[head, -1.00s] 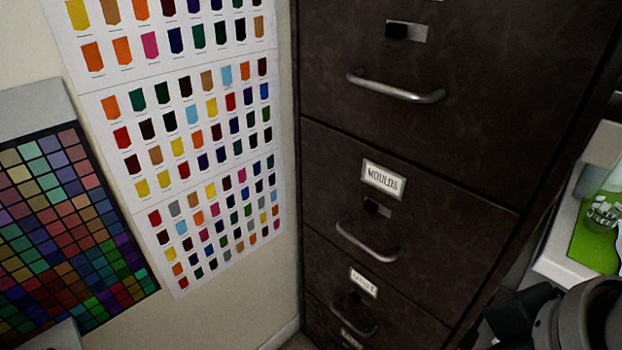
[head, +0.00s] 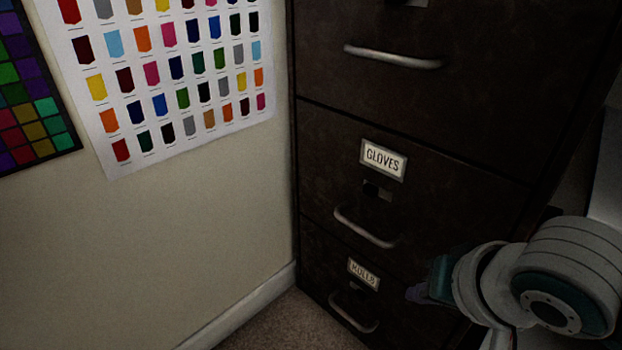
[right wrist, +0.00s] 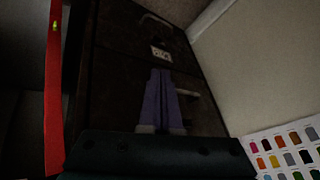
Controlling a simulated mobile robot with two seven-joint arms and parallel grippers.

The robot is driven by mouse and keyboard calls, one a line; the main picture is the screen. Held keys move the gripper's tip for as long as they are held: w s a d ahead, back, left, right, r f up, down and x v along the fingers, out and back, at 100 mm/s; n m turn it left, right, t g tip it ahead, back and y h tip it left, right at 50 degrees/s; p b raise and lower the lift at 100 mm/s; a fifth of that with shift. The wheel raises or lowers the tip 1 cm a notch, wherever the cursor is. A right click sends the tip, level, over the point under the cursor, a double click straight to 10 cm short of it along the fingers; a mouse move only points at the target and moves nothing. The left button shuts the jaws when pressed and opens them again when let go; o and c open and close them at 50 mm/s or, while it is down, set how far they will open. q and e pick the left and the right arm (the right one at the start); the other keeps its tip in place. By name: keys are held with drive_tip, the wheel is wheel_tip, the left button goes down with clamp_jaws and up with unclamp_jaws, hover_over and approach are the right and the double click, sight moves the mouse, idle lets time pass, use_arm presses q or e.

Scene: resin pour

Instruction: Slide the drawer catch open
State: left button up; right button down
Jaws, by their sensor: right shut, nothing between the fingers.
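A dark brown filing cabinet stands in the head view. Its GLOVES drawer (head: 440,195) has a label, a small dark catch (head: 377,190) in a plate under it, and a bar handle (head: 364,228). The ROLLS drawer (head: 325,262) below has its own handle (head: 352,314) and a catch too dark to make out. My right gripper (head: 412,293), with purple fingers, is right of the ROLLS label, at the cabinet front. In the right wrist view its fingers (right wrist: 161,72) are shut and empty, pointing towards a drawer label (right wrist: 161,54). Contact cannot be told. My left gripper is out of view.
The upper drawer's handle (head: 395,58) is higher up. A wall with a colour chart (head: 180,150) meets the cabinet on the left. White skirting (head: 250,305) and brown carpet (head: 290,325) lie at the bottom. A red upright strip (right wrist: 54,100) shows in the wrist view.

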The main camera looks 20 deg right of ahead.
drive_tip(key=w+d+f+m+b, duration=0.2)
drive_tip(key=f+b, duration=0.5)
drive_tip(key=f, duration=0.2)
drive_tip(key=w+d+f+m+t+b, duration=0.1)
drive_tip(key=w+d+f+m+b, duration=0.1)
drive_tip(key=f+b, duration=0.6)
wheel_tip(320, 180, down, 2)
drive_tip(key=shift+w+d+f+h, duration=0.1)
drive_tip(key=shift+w+d+h, duration=0.25)
drive_tip(key=shift+d, duration=0.2)
